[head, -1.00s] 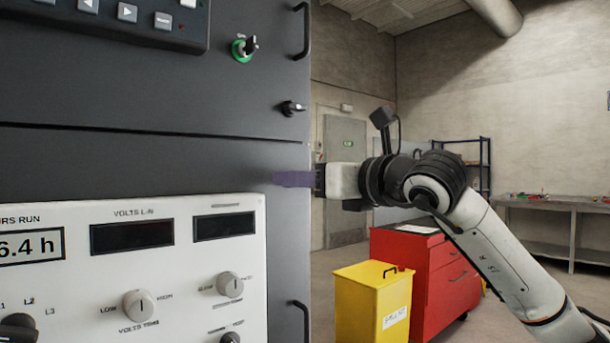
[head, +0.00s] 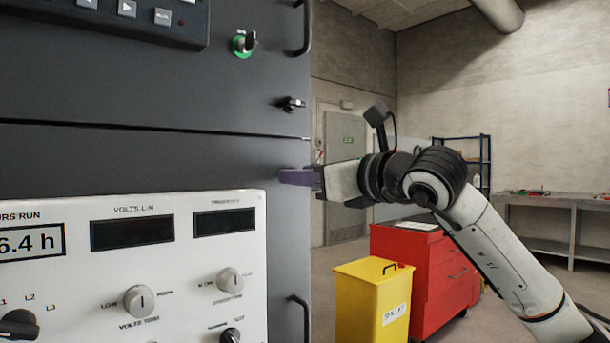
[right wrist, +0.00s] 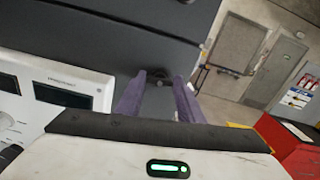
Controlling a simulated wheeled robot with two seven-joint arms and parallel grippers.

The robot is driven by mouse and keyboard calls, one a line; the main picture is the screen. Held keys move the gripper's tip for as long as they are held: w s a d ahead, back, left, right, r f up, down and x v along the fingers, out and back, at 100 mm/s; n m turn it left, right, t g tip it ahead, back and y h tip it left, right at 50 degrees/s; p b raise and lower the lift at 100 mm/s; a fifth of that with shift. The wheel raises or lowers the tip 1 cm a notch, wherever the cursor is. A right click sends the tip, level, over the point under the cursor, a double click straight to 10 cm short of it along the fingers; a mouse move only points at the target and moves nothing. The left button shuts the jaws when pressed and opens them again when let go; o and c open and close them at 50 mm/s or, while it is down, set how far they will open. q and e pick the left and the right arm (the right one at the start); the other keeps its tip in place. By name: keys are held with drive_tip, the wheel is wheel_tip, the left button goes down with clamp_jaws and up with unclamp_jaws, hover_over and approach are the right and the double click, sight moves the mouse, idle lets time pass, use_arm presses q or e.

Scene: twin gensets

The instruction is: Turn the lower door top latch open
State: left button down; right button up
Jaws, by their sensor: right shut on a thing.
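The lower door (head: 215,160) of the dark cabinet has a white instrument panel. My right gripper (head: 286,177) has its purple fingers against the door's upper right part, below the seam. In the right wrist view the two fingers stand on either side of a small dark latch (right wrist: 159,76), the lower door top latch. The gripper is shut on it. In the head view the fingers hide this latch, and its exact angle is hard to tell. My left gripper is not in view.
The upper door has another dark latch (head: 291,104), a key switch (head: 244,43) and a handle (head: 303,28). A lower handle (head: 300,316) is below my gripper. A yellow bin (head: 372,305) and a red cabinet (head: 425,280) stand to the right.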

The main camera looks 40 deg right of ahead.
drive_tip(key=shift+a+f+n+p, duration=0.15)
drive_tip(key=shift+n+p, duration=0.35)
drive_tip(key=shift+n, duration=3.55)
drive_tip(key=shift+a+f+n+p, duration=0.1)
drive_tip(key=shift+n+p, duration=0.4)
drive_tip(key=shift+n, duration=3.55)
drive_tip(key=o, duration=1.1)
drive_tip(key=shift+c, duration=0.2)
drive_tip(key=shift+s, duration=0.1)
